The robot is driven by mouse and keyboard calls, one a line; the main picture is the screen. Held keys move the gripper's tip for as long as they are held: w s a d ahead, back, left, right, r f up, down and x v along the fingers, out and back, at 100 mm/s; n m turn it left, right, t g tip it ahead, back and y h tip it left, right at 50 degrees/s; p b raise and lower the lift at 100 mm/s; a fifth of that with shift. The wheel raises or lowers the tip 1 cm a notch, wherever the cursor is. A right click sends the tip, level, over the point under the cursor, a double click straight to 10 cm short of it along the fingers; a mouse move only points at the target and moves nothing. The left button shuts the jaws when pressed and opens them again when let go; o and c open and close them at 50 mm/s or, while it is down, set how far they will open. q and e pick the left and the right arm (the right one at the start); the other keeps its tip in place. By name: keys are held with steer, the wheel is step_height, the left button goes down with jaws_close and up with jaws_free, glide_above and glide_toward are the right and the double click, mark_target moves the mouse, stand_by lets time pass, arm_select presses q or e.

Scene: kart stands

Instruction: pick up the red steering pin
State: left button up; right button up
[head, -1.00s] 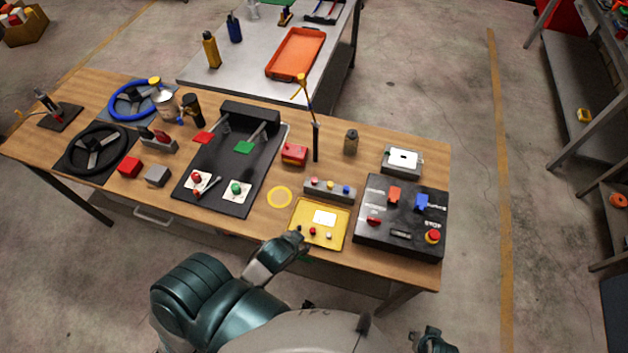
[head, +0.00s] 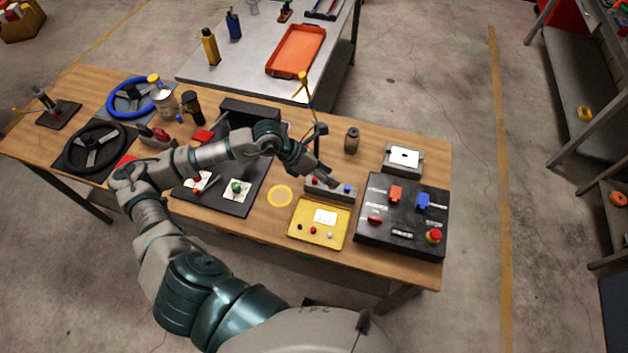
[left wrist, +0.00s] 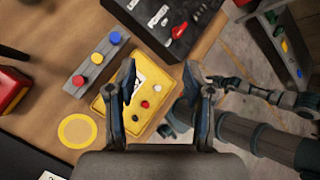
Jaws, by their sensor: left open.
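Two red knob-topped pieces could be the red steering pin; I cannot tell which. One red knob (head: 313,180) stands on a grey block (head: 318,191) in a row with a yellow and a blue knob; it also shows in the left wrist view (left wrist: 78,80). A smaller red knob (head: 313,230) sits on the yellow tray (head: 297,241) between a black and a white one, and in the left wrist view (left wrist: 145,104). My left gripper (left wrist: 160,88) is open and empty above the tray area. In the head view my left gripper (head: 334,183) covers the yellow knob.
A black control panel (head: 402,247) stands right of the tray. A yellow ring (head: 280,196) lies left of it. A dark bottle (head: 351,141) and a thin post stand behind the block. Part of my right arm (left wrist: 275,140) shows at right in the left wrist view.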

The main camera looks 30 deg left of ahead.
arm_select(q)
steer(key=a+y, duration=0.5)
steer(key=a, duration=0.7)
steer(key=p, duration=0.3)
glide_above(313, 178)
steer(key=s+a, duration=0.1)
steer(key=s, duration=0.1)
steer(key=shift+y, duration=0.3)
step_height(313, 178, down, 11)
steer(key=shift+r, duration=0.1)
steer(key=shift+w+a+f, duration=0.15)
steer(key=shift+f, duration=0.45)
steer(key=x, duration=0.1)
steer(key=p+x, duration=0.1)
steer(key=x, duration=0.1)
steer(key=shift+w+d+f, duration=0.15)
steer(key=shift+d+f, duration=0.05)
steer(key=shift+d, duration=0.15)
steer(key=shift+w+d+f, duration=0.2)
steer(key=shift+d+f, duration=0.1)
steer(key=shift+f, duration=0.15)
steer(key=shift+c, duration=0.3)
arm_select(e)
steer(key=s, duration=0.1)
steer(key=s+d+r, duration=0.1)
steer(key=s, duration=0.1)
steer(key=s+r, duration=0.1)
steer(key=shift+s+d+r, duration=0.2)
steer(key=shift+d+r, duration=0.05)
